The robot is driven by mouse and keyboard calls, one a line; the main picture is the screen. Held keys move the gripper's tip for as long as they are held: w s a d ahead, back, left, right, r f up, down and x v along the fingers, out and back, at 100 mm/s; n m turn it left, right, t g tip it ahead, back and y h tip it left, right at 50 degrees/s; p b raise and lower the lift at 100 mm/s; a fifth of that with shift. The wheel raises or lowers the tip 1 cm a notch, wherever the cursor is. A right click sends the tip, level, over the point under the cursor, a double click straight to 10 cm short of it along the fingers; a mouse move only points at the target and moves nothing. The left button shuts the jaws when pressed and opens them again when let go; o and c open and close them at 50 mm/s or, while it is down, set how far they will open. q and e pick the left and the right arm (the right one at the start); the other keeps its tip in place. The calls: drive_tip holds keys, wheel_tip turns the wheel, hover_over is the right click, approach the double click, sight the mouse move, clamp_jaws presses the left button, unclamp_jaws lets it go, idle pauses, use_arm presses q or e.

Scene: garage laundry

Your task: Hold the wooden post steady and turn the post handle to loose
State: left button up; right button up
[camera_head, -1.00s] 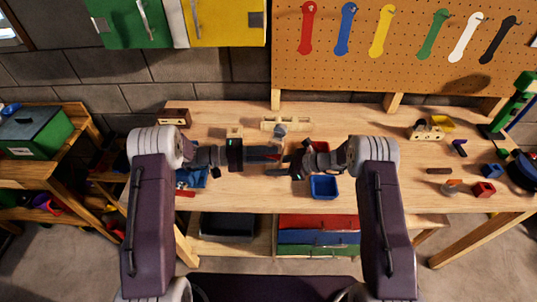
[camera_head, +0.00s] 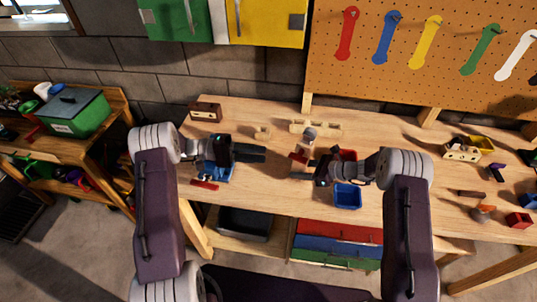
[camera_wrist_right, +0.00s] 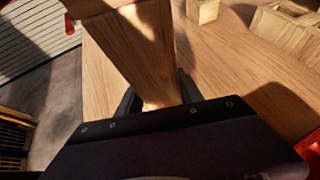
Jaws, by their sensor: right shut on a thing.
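The wooden post (camera_wrist_right: 150,60) rises between the two dark fingers of my right gripper (camera_wrist_right: 158,95) in the right wrist view. This gripper is shut on it. A wider wooden piece (camera_wrist_right: 92,8) with a red end lies across the post's top; I cannot tell for sure that it is the handle. In the head view the post (camera_head: 299,157) is small and partly hidden by my right gripper (camera_head: 300,173). My left gripper (camera_head: 262,154) points right, a short gap left of the post, with nothing visible in it; its finger opening is unclear.
A blue bin (camera_head: 347,197) stands just right of my right gripper, near the bench's front edge. A grey knob-like thing (camera_head: 310,134) and a wooden rack (camera_head: 325,128) are behind the post. Blue and red items (camera_head: 205,185) lie beneath my left gripper.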

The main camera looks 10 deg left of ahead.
drive_tip(key=o, duration=1.1)
drive_tip(key=shift+c, duration=0.2)
